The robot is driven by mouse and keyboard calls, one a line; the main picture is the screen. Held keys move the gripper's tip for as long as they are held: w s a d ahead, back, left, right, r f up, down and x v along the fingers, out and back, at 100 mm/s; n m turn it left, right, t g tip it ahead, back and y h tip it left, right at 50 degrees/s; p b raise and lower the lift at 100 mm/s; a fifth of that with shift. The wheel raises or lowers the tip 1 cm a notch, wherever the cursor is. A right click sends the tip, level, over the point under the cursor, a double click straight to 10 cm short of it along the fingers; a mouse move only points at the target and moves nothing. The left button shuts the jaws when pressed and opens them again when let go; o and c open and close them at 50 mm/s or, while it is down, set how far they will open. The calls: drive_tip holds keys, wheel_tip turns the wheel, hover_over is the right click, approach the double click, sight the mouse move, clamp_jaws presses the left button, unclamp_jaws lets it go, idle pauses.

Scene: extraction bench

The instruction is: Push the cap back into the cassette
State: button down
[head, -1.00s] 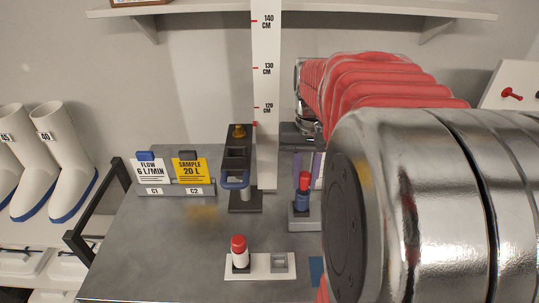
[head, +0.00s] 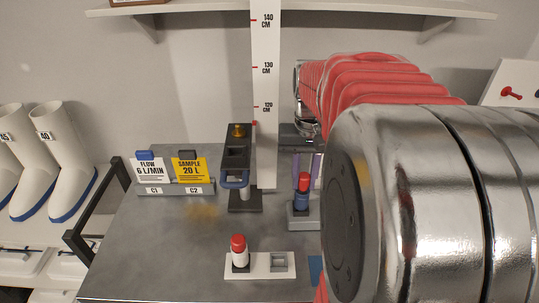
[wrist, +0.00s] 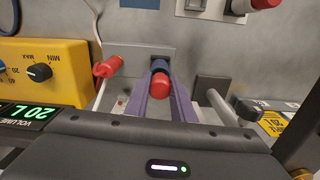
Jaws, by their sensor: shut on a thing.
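A blue cassette (head: 301,201) with a red cap (head: 304,181) on top stands upright in a grey holder (head: 303,222), left of my arm in the head view. In the wrist view, the red cap (wrist: 161,86) lies between the two purple fingers of my gripper (wrist: 159,94), with the blue cassette (wrist: 160,65) just beyond it. The gripper is shut on the red cap. Whether a gap is left between cap and cassette is too small to tell.
A dark stand (head: 237,165) and cards (head: 188,171) are to the left. In the wrist view, a yellow box (wrist: 45,75) and another red piece (wrist: 108,67) lie to the left.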

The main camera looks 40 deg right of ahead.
sight(305, 177)
drive_tip(key=shift+f, duration=0.55)
drive_tip(key=c, duration=1.4)
unclamp_jaws()
drive_tip(key=shift+c, duration=0.2)
drive_tip(key=shift+r, duration=0.1)
wheel_tip(305, 177, up, 14)
drive_tip(key=shift+f, duration=0.25)
drive_tip(key=shift+s, duration=0.1)
